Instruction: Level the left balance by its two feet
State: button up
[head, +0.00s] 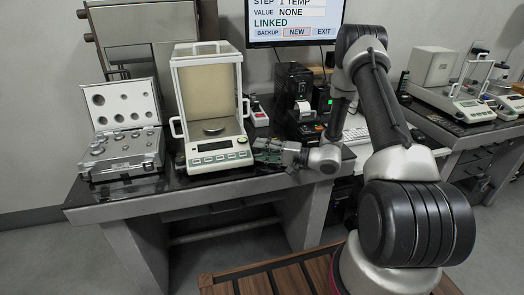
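The left balance (218,158) stands on the dark-topped table, a white unit with a tall glass draft shield and a round pan (213,128) inside. Its front panel has a small display and a row of buttons. My gripper (266,151) is beside the balance's right front corner, low over the table and pointing left toward it. The fingers are small and partly blurred into the background, so I cannot tell whether they are open, shut or touching the balance. The balance's two feet and its level bubble cannot be made out.
An open case of weights (123,140) stands left of the balance. Behind my gripper are a small red-and-white device (259,115) and a black printer-like unit (304,110). A monitor (295,20) reads "LINKED". Another balance (445,90) stands on the right table (470,140).

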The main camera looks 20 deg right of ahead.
grip_shut()
jog(key=shift+w+n+g+y, duration=0.15)
jog(key=shift+n+g+y, duration=0.35)
jog(key=shift+n+g, duration=0.3)
grip_release()
jog(key=shift+d, duration=0.15)
jog(key=v, duration=1.2)
